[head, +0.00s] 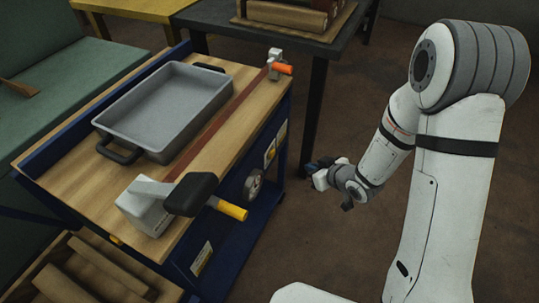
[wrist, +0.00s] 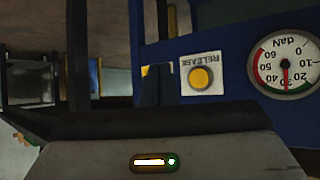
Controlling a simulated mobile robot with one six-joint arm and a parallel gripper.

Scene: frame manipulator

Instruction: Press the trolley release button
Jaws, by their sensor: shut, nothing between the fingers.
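The release button (wrist: 201,79) is a round yellow button on a white plate lettered RELEASE, which reads upside down in the wrist view. Its plate also shows small in the head view (head: 270,154), on the side of the blue trolley (head: 226,234). My gripper (wrist: 157,72) is shut and empty, with its dark fingers just left of the button plate in the wrist view. In the head view my gripper (head: 315,165) is to the right of the trolley's side, apart from it. The fingers partly cover another plate with yellow on it (wrist: 148,70).
A round gauge (wrist: 286,65) sits beside the release plate, also on the trolley's side (head: 253,185). A grey tray (head: 165,104) and a clamp with a yellow handle (head: 232,210) are on the wooden top. A dark table (head: 316,92) stands behind. Floor right of the trolley is clear.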

